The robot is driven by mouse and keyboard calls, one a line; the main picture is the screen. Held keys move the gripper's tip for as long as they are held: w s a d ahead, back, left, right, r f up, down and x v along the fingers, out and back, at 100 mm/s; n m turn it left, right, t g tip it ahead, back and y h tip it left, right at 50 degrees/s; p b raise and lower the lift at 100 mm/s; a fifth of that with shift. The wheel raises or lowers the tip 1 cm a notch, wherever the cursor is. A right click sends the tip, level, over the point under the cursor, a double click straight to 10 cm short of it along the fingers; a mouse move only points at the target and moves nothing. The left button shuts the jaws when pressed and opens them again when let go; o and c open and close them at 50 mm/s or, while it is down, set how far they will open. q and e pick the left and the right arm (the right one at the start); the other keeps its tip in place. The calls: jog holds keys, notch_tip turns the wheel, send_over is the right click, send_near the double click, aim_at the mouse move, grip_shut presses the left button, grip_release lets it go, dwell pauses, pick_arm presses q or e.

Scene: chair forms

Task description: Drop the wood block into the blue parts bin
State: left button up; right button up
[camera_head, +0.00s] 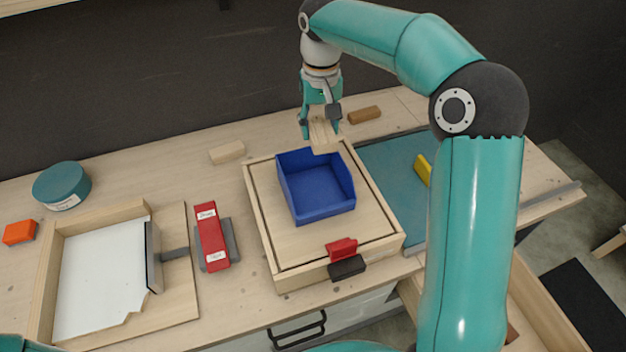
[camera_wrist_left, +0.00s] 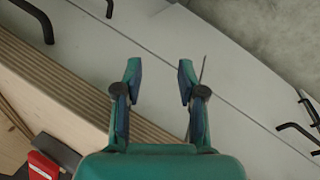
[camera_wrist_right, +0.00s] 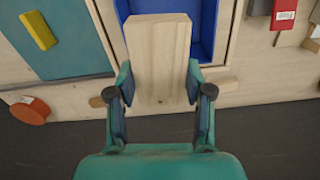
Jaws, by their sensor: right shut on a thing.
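The wood block (camera_head: 322,133) is pale and held between the fingers of my right gripper (camera_head: 320,122), just behind the blue parts bin's back edge as seen in the head view. In the right wrist view the wood block (camera_wrist_right: 158,50) points away from my right gripper (camera_wrist_right: 158,88) and covers part of the bin (camera_wrist_right: 208,30). The blue parts bin (camera_head: 325,212) is open, and its visible inside looks empty. My left gripper (camera_wrist_left: 158,80) is open and empty in the left wrist view, over the bench front; its fingers are not in the head view.
The bin stands on a framed wooden board (camera_head: 380,222). A pale block (camera_head: 227,152) and a brown piece (camera_head: 365,115) lie behind it. A red object (camera_head: 211,237) and teal round container (camera_head: 62,186) are to the left. A yellow piece (camera_head: 423,170) lies on a teal mat (camera_head: 390,160).

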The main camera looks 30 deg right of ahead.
notch_tip(320, 180, down, 4)
jog(key=b, duration=0.3)
jog(key=shift+s+d+f, duration=0.1)
jog(key=shift+d+f, duration=0.05)
jog(key=shift+f, duration=0.05)
jog(key=o, duration=1.2)
jog(key=shift+o, duration=0.2)
jog(key=shift+r, duration=0.1)
notch_tip(320, 180, up, 11)
jog(key=shift+r, duration=0.35)
